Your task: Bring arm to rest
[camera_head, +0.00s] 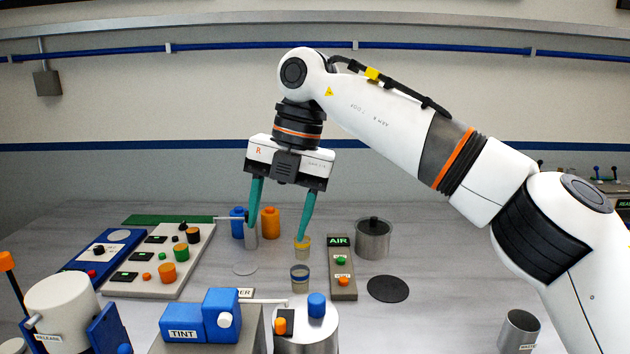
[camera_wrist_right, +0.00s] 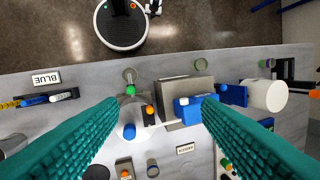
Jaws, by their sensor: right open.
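My right arm reaches in from the right in the head view. Its gripper (camera_head: 278,236) hangs over the back middle of the table, pointing down, with its two teal fingers spread wide. No object shows held between them. The right gripper also shows in the right wrist view (camera_wrist_right: 160,110), with both fingers apart and the bench below. My left gripper is not in view.
A panel with knobs (camera_head: 165,262) stands at left, an AIR panel (camera_head: 341,270) in the middle. A metal pot (camera_head: 373,240), a black disc (camera_head: 388,289), a blue TINT unit (camera_head: 205,318), a steel vessel (camera_head: 318,330) and a WASTE cup (camera_head: 519,331) surround it. The table's right middle looks clear.

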